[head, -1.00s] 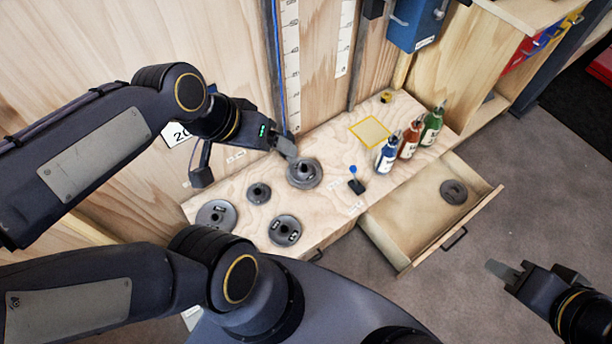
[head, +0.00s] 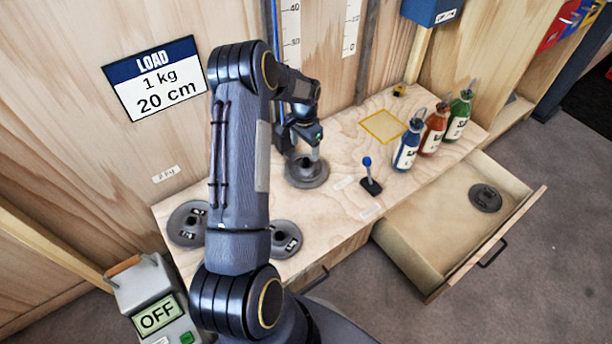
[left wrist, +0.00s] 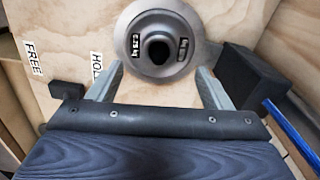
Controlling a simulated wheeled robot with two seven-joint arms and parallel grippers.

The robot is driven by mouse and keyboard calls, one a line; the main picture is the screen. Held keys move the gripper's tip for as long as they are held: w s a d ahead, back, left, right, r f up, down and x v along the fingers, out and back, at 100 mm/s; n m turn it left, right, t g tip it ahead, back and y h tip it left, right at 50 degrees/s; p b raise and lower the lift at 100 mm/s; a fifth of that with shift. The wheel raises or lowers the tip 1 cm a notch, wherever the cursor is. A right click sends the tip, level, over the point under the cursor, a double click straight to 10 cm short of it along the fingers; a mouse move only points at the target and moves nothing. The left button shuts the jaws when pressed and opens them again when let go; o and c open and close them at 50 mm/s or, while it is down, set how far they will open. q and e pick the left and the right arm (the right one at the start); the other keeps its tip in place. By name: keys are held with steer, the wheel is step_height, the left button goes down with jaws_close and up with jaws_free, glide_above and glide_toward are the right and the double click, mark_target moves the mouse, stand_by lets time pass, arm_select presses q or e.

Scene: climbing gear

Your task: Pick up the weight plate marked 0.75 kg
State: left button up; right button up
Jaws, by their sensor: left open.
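Round dark grey weight plates lie on the wooden bench. My left gripper (head: 303,150) is directly over one stepped plate (head: 308,173) near the back wall. In the left wrist view that plate (left wrist: 150,58) has a dark central hole and two small labels, too small and turned to read surely. The open fingers (left wrist: 158,88) are on either side of its near edge, with nothing held. Other plates lie at the front left (head: 186,233) and front middle (head: 287,250), partly behind my left arm. Another plate (head: 486,197) lies in the drawer. My right gripper is out of view.
An open drawer (head: 425,270) juts out at the right. Blue, red and green bottles (head: 433,135) stand at the bench's right. A small blue-knobbed lever (head: 370,180) stands right of the plate. A sign (head: 155,78) reads "LOAD 1 kg 20 cm". A device (head: 158,310) shows OFF.

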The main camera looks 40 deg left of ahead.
mark_target(306, 158)
arm_select(q)
step_height(306, 158, down, 3)
steer(key=shift+b, duration=0.45)
steer(key=f+b, duration=0.1)
steer(key=f, duration=0.1)
steer(key=f+b, duration=0.1)
steer(key=f, duration=0.1)
steer(key=shift+w+f, duration=0.2)
steer(key=shift+f, duration=0.2)
steer(key=shift+r, duration=0.1)
jaws_close()
